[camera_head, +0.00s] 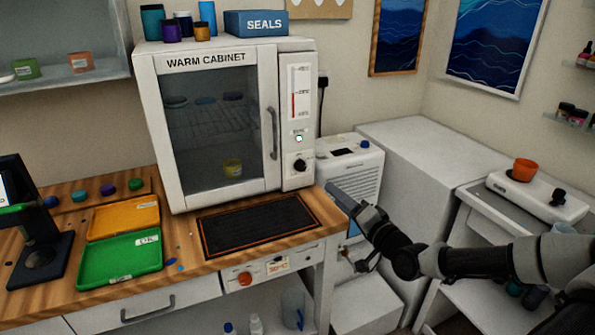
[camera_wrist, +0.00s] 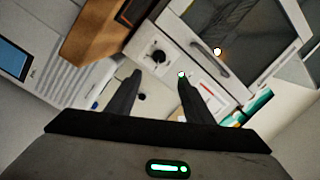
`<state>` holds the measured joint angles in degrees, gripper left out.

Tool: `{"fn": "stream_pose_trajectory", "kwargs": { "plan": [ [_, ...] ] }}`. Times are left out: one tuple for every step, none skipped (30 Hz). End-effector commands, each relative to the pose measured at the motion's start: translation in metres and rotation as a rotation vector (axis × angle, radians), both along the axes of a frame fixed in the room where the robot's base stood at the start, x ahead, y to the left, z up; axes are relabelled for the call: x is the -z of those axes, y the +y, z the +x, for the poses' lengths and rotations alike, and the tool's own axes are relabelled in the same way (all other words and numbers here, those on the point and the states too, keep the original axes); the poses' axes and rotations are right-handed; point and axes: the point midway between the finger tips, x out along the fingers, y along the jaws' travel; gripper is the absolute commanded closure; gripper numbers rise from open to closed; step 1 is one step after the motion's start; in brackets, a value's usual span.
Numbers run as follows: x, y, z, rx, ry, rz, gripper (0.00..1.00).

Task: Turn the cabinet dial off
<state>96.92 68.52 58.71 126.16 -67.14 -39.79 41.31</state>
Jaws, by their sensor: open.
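The white warm cabinet (camera_head: 220,50) stands on the wooden bench. In the wrist view the dial (camera_wrist: 158,57) lies beyond and between the fingertips, and the lamp (camera_wrist: 181,74) shows by the right finger's tip. Which way the dial points is too small to tell. My gripper (camera_head: 338,193) is in front of the cabinet, to the right of and below the dial. In the wrist view my gripper (camera_wrist: 158,80) is open and empty, apart from the dial.
A black mat (camera_head: 258,225) lies on the bench before the cabinet. Green (camera_head: 120,262) and orange (camera_head: 125,218) trays lie at left. A white appliance (camera_head: 350,165) stands right of the cabinet. The cabinet door, with its vertical handle (camera_head: 272,133), is shut.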

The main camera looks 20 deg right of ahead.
Motion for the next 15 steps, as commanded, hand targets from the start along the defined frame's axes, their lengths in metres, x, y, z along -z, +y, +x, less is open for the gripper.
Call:
{"fn": "stream_pose_trajectory", "kwargs": {
  "plan": [
    [0.001,0.003,0.006,-0.005,-0.001,-0.001,0.53],
    [0.001,0.004,0.01,-0.005,0.001,-0.002,0.53],
    [0.001,0.005,0.017,-0.005,0.001,-0.002,0.53],
    [0.001,0.006,0.023,-0.006,0.001,-0.002,0.53],
    [0.001,0.008,0.028,-0.006,0.002,-0.001,0.53],
    [0.002,0.009,0.037,-0.006,0.002,-0.003,0.53],
    [0.002,0.01,0.044,-0.006,0.002,-0.003,0.53],
    [0.002,0.011,0.05,-0.006,0.002,-0.003,0.53],
    [0.002,0.013,0.059,-0.006,0.002,-0.002,0.53],
    [0.002,0.013,0.066,-0.006,0.002,-0.002,0.53],
    [0.002,0.015,0.072,-0.006,0.002,-0.003,0.53],
    [0.002,0.016,0.081,-0.006,0.003,-0.004,0.53],
    [0.002,0.017,0.087,-0.006,0.003,-0.004,0.53],
    [0.002,0.018,0.094,-0.006,0.002,-0.004,0.53],
    [0.002,0.019,0.103,-0.005,0.003,-0.003,0.53]
  ]
}}
